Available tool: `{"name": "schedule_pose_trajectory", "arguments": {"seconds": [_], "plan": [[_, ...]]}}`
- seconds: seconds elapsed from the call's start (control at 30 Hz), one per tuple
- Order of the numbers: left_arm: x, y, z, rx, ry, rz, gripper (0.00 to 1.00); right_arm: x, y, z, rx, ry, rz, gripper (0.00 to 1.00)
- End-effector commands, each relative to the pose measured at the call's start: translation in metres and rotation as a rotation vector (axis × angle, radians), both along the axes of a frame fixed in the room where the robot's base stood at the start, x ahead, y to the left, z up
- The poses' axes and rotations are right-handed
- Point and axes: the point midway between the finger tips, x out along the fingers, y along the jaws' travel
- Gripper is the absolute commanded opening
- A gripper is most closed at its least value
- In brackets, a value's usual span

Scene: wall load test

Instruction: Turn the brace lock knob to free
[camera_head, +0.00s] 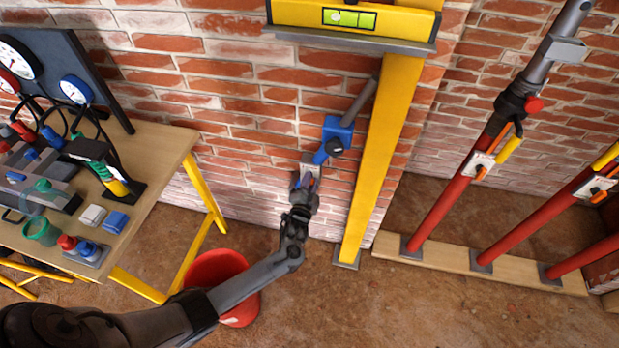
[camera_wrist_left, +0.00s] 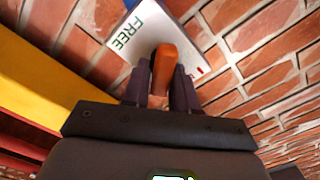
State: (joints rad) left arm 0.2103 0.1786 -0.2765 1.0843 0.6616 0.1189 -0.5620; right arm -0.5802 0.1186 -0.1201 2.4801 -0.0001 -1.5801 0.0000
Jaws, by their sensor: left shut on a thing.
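The brace lock knob is an orange lever (camera_wrist_left: 165,66) on a white plate (camera_wrist_left: 185,28) against the brick wall. The plate reads FREE in green on the left of the knob in the left wrist view, and a small red mark shows on the right. My left gripper (camera_head: 308,176) is shut on the knob, with one dark finger on each side of it. In the head view the gripper hides the knob and part of the plate. A blue brace fitting (camera_head: 338,134) with a grey rod sits just above the gripper. My right gripper is not in view.
A yellow post (camera_head: 382,160) stands close right of my left gripper, under a spirit level (camera_head: 350,18). A wooden bench (camera_head: 150,170) with gauges and tools is at left. A red bucket (camera_head: 215,268) stands below my arm. Red props (camera_head: 450,190) stand at right.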

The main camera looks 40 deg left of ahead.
Motion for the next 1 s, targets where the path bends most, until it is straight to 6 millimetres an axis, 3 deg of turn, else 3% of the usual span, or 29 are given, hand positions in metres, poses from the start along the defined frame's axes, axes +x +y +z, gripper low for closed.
{"name": "schedule_pose_trajectory", "arguments": {"seconds": [0.5,1.0], "plan": [[0.001,-0.002,-0.004,0.41,0.192,-0.001,0.0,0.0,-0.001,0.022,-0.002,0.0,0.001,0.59],[0.001,-0.002,-0.008,0.579,0.27,-0.001,0.0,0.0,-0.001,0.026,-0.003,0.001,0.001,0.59]]}}
